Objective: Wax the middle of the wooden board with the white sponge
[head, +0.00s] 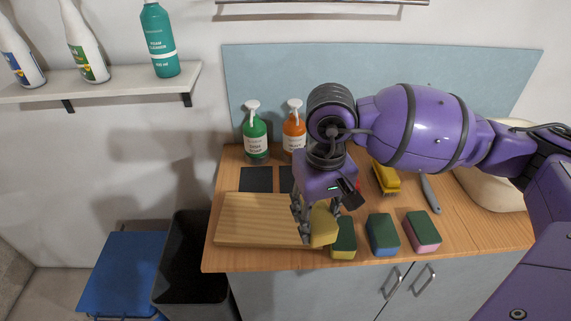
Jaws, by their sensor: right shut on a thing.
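My right gripper (314,226) points down at the right end of the wooden board and is shut on a pale yellow sponge (324,229). The sponge is at the board's right edge; I cannot tell whether it touches the board. The light wooden board (255,218) lies flat on the counter's left part, its middle bare. No plainly white sponge shows; the held one looks pale yellow. My left gripper is out of view.
Sponges with green tops stand right of the board: yellow (343,240), blue (382,236) and pink (422,232). A green bottle (256,140) and an orange bottle (294,132) stand behind dark pads (257,179). A yellow brush-like item (386,180) lies behind. A black bin (190,262) is left.

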